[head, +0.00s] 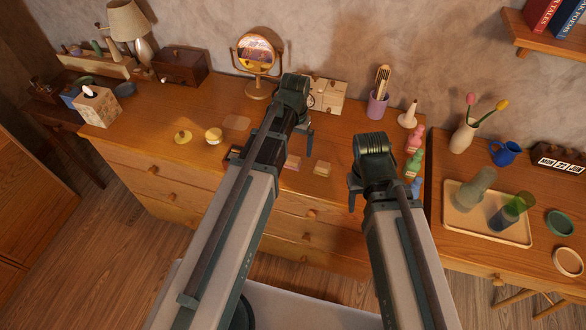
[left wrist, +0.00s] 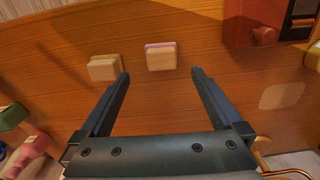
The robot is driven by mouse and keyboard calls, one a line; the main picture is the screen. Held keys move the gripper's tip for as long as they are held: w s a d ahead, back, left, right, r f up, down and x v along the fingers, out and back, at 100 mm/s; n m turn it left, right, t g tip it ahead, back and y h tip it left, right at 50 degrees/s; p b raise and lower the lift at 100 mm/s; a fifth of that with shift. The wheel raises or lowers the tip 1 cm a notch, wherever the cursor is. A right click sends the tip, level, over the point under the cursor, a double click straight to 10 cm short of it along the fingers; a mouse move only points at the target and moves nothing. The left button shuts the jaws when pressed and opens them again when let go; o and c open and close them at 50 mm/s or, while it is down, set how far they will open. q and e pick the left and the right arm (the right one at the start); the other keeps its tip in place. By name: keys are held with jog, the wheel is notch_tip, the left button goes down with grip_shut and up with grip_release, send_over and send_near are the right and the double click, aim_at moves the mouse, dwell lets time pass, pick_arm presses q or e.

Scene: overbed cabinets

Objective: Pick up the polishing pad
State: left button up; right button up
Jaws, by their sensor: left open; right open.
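Two small pale blocks lie on the wooden dresser top, and I cannot tell for sure which is the polishing pad. One block with a thin pink layer (left wrist: 161,56) lies just beyond the gap between my left fingertips in the left wrist view; the other, tan block (left wrist: 104,67) lies to its left, outside the left finger. In the head view the blocks (head: 292,162) (head: 322,168) lie near the dresser's front edge. My left gripper (head: 290,135) is open and empty above the dresser; it also shows in the left wrist view (left wrist: 160,73). My right gripper (head: 384,195) is open and empty, near the front edge.
A round mirror (head: 255,54), a pencil cup (head: 377,104) and pink and green bottles (head: 414,148) stand around the work area. A tray (head: 460,213) with glasses is on the right. A red-brown box (left wrist: 265,22) is near the blocks.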

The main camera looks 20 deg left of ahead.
aim_at(293, 158)
pick_arm(q)
jog(key=shift+s+a+f+b, duration=0.1)
jog(key=shift+s+f+b, duration=0.05)
jog(key=shift+f+b, duration=1.35)
jog(key=shift+s+a+f+b, duration=0.1)
jog(key=shift+f+b, duration=1.15)
jog(key=shift+f, duration=0.35)
pick_arm(e)
notch_tip(293, 158, down, 6)
pick_arm(q)
jog(key=shift+r, duration=0.1)
jog(key=c, duration=1.4)
jog(key=shift+r, duration=0.1)
jog(key=shift+c, duration=0.2)
pick_arm(e)
jog(key=shift+r, duration=0.1)
pick_arm(q)
jog(key=shift+r+p, duration=0.6)
jog(key=shift+p, duration=0.2)
notch_tip(293, 158, up, 3)
jog(key=p, duration=0.3)
jog(key=s+d, duration=1.1)
jog(key=shift+s+r+p, duration=0.25)
jog(key=shift+r+p, duration=0.05)
pick_arm(e)
notch_tip(293, 158, up, 5)
jog(key=shift+f, duration=0.15)
pick_arm(q)
jog(key=shift+d, duration=0.15)
